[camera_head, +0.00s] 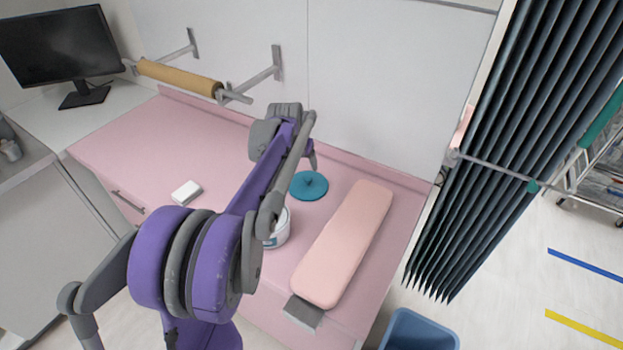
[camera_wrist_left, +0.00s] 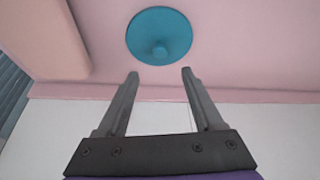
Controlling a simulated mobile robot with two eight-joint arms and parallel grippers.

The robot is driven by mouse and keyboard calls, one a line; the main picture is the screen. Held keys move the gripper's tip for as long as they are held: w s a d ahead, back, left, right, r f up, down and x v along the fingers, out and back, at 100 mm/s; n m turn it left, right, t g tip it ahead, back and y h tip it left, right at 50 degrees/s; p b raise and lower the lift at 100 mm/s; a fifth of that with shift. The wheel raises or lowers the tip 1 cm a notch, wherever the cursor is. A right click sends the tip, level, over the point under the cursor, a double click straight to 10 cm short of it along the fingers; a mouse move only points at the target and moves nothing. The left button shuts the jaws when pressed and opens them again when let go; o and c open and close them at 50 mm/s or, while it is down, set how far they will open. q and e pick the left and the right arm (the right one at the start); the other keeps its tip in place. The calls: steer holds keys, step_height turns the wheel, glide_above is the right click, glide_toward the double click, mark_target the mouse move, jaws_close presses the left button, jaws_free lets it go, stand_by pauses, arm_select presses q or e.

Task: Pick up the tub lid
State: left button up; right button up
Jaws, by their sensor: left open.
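The tub lid (camera_head: 309,185) is a round teal disc with a small knob, lying on the pink counter near the wall. In the left wrist view the lid (camera_wrist_left: 159,37) is beyond the fingertips, its knob facing the camera. My left gripper (camera_wrist_left: 160,73) is open and empty, its two fingers apart and not touching the lid. In the head view my left arm reaches over the counter, and its gripper (camera_head: 312,158) is partly hidden just behind the lid. A white tub (camera_head: 279,232) stands in front of the lid, partly covered by my arm. My right gripper is not in view.
A pink padded board (camera_head: 345,243) lies to the right of the lid. A small white box (camera_head: 186,193) lies on the counter (camera_head: 135,155) at the left. A paper roll (camera_head: 180,77) is mounted on the wall behind. A blue bin (camera_head: 420,330) stands at the lower right.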

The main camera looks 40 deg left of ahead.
mark_target(308, 177)
arm_select(q)
steer(key=x, duration=0.3)
steer(key=shift+s+d+f, duration=0.1)
steer(key=shift+s+f, duration=0.05)
steer(key=shift+f, duration=0.15)
steer(key=x, duration=0.6)
steer(key=shift+r, duration=0.1)
steer(key=shift+r, duration=0.1)
jaws_close()
